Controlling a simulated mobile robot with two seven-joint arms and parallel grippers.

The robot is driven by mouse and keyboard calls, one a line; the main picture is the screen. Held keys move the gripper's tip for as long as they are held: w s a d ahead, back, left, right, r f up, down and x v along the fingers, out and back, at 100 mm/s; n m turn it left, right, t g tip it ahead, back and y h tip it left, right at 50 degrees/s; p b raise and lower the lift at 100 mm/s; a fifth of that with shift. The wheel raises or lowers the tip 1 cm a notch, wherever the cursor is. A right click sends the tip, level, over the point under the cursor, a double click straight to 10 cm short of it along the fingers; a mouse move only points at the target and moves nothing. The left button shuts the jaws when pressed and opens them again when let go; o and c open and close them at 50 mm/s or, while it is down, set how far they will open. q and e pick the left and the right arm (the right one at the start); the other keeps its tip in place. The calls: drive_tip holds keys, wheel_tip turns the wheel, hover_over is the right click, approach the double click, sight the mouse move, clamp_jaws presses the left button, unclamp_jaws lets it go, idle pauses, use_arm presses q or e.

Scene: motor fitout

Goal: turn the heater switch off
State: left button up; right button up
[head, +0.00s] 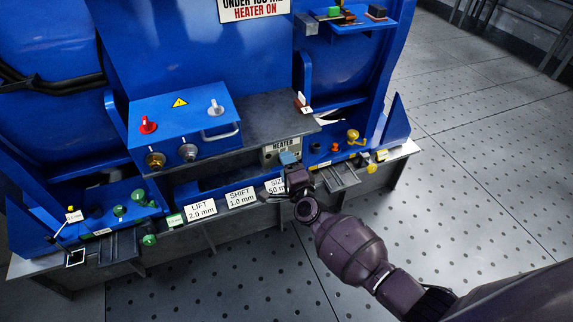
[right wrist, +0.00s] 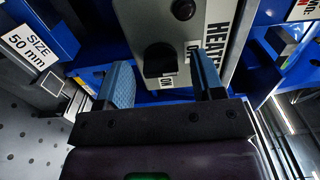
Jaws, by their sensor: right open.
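The heater switch box (head: 271,155) is a pale plate marked HEATER on the blue machine's front ledge. In the right wrist view its plate (right wrist: 222,30) carries a black rotary knob (right wrist: 158,58), with an ON label (right wrist: 167,82) near the knob's lower end and another label, partly hidden, to its right. My right gripper (head: 288,158) is at the box, covering its lower right part in the head view. Its blue fingers (right wrist: 160,70) are open, one on each side of the knob in the picture. Contact cannot be told. My left gripper is not in view.
A control box (head: 215,128) with red and white knobs stands above left. Right of the gripper are a small tray (head: 337,178) and a ledge with orange and yellow parts (head: 353,136). Floor at right is clear.

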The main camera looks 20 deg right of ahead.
use_arm(q)
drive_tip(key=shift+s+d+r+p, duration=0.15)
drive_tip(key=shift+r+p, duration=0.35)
drive_tip(key=shift+p, duration=0.1)
use_arm(e)
drive_tip(key=s, duration=1)
drive_tip(key=shift+d, duration=0.15)
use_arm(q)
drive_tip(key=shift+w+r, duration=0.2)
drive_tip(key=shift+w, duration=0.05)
use_arm(e)
drive_tip(key=s+a+r+n+g+y, duration=0.3)
drive_tip(key=s+r+n+y, duration=0.1)
drive_tip(key=n, duration=1)
use_arm(q)
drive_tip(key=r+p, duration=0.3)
drive_tip(key=p, duration=0.1)
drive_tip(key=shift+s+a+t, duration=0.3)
use_arm(e)
drive_tip(key=s+d+f+n+g+h, duration=0.1)
drive_tip(key=s+d, duration=0.4)
drive_tip(key=s, duration=0.6)
drive_tip(key=s+d+f+n+g+h, duration=0.2)
drive_tip(key=s+d, duration=0.3)
drive_tip(key=s, duration=0.7)
drive_tip(key=shift+s+n+g+h, duration=0.3)
drive_tip(key=shift+n+g+h, duration=0.2)
drive_tip(key=shift+n+h, duration=0.3)
